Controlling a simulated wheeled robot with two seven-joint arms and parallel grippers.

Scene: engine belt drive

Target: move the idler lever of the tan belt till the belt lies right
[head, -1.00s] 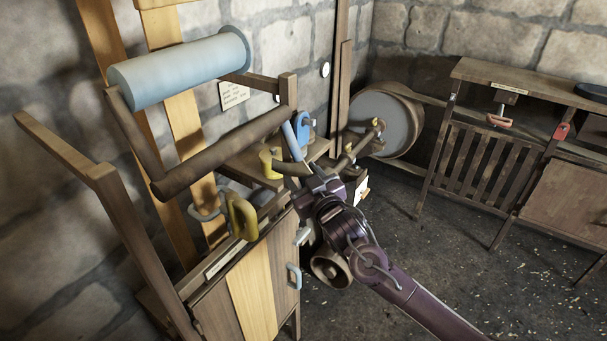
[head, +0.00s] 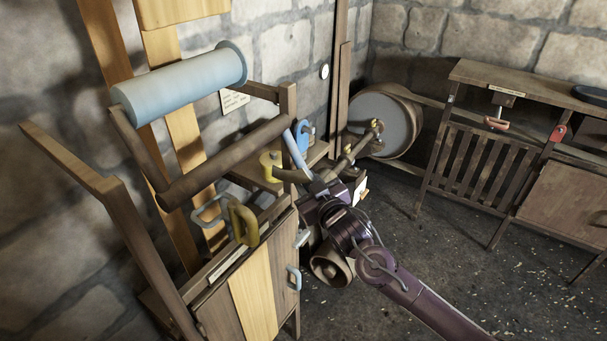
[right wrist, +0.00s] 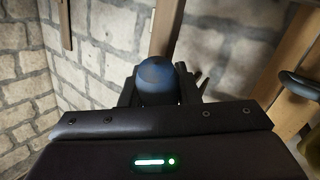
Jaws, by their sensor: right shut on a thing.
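The tan belt (head: 187,140) runs as a bright strip down behind the pale blue roller (head: 180,85). Another tan strip (head: 252,300) shows on the cabinet front; whether it is the same belt I cannot tell. My right gripper (head: 316,186) is at the lower end of a slanted blue handle (head: 294,150), beside the dark brown roller (head: 230,160). In the right wrist view the gripper is shut on this blue handle (right wrist: 157,78), whose rounded end shows between the fingers. The handle's link to the roller is hidden. My left gripper is out of view.
A yellow handle (head: 243,223) and a yellow knob (head: 270,164) sit close to the left of the right gripper. A large grey wheel (head: 378,122) stands behind. A wooden bench (head: 510,78) stands at the right. The floor (head: 420,240) between is clear.

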